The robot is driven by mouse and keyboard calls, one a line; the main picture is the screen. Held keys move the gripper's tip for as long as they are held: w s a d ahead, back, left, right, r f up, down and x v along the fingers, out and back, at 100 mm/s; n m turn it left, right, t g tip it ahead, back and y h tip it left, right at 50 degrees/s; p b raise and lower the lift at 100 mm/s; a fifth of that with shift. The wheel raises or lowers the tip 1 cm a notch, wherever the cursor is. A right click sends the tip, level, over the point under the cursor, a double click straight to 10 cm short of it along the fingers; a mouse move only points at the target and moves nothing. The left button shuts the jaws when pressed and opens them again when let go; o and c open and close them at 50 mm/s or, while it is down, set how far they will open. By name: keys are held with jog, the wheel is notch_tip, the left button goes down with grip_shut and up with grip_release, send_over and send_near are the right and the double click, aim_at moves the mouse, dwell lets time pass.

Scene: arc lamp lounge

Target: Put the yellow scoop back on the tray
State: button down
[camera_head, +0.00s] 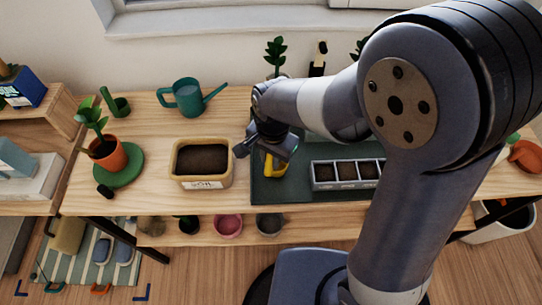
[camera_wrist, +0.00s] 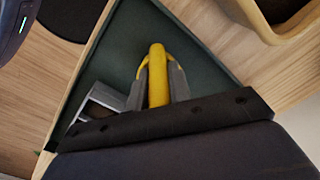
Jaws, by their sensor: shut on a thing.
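The yellow scoop (camera_head: 272,165) is at my gripper (camera_head: 268,153), over the left part of the dark green tray (camera_head: 267,192) in the head view. In the wrist view, my gripper (camera_wrist: 158,88) is shut on the scoop (camera_wrist: 157,75), with a finger on each side of its yellow body. The dark green tray (camera_wrist: 120,50) lies right behind the scoop in that view. I cannot tell whether the scoop touches the tray or hangs just above it. My arm hides part of the tray's back.
A seed planter with several soil cells (camera_head: 345,172) stands on the tray to the right. A soil box (camera_head: 202,163) stands left of the tray. A teal watering can (camera_head: 188,97) and a potted plant (camera_head: 108,155) stand farther left.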

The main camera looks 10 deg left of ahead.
jog(key=shift+f, duration=0.2)
jog(key=c, duration=1.3)
grip_release()
jog(key=r, duration=1.2)
jog(key=shift+s+d+r+p, duration=0.1)
jog(key=shift+d+r+p, duration=0.1)
jog(key=shift+p, duration=0.1)
